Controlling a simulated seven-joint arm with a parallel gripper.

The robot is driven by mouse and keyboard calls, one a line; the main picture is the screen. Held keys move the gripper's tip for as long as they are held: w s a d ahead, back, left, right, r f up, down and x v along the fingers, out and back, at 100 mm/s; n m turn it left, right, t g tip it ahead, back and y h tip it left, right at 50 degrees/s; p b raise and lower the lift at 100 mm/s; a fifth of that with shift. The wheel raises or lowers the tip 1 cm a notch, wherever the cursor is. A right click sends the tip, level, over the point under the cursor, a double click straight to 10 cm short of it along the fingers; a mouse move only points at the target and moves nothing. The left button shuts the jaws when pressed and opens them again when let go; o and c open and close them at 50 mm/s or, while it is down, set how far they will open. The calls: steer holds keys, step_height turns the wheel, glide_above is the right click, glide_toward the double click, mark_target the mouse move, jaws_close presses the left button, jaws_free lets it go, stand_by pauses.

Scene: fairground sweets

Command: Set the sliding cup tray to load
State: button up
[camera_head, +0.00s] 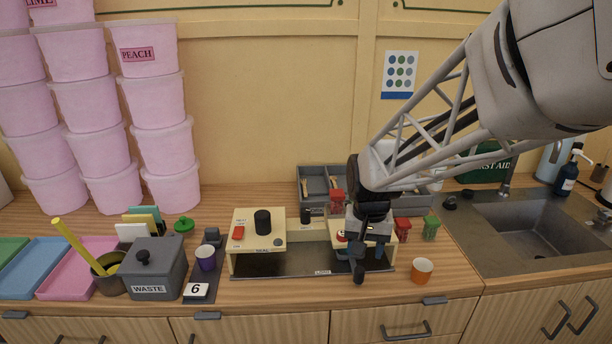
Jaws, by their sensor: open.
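A beige cup-sealing machine (258,222) stands on the wooden counter, with a black knob, a red button and a SEAL label on its left block. Its dark base plate (295,262) runs along the front, with a small label at the front edge that seems to read LOAD. I cannot clearly make out the sliding cup tray or its position. My gripper (358,270) points down in front of the machine's right block, over the right part of the base plate, and hides part of both. It is open, with nothing visible in it. I cannot tell whether it touches anything.
An orange cup (422,271) stands right of the machine. Red and green containers (431,227) stand behind right. A grey divided organizer (315,185) is behind the machine. The sink (530,230) is far right.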

mark_target(360, 269)
steer(key=shift+w+f, duration=0.4)
steer(key=shift+w, duration=0.2)
steer(key=shift+f, duration=0.1)
steer(key=shift+f, duration=3.8)
jaws_close()
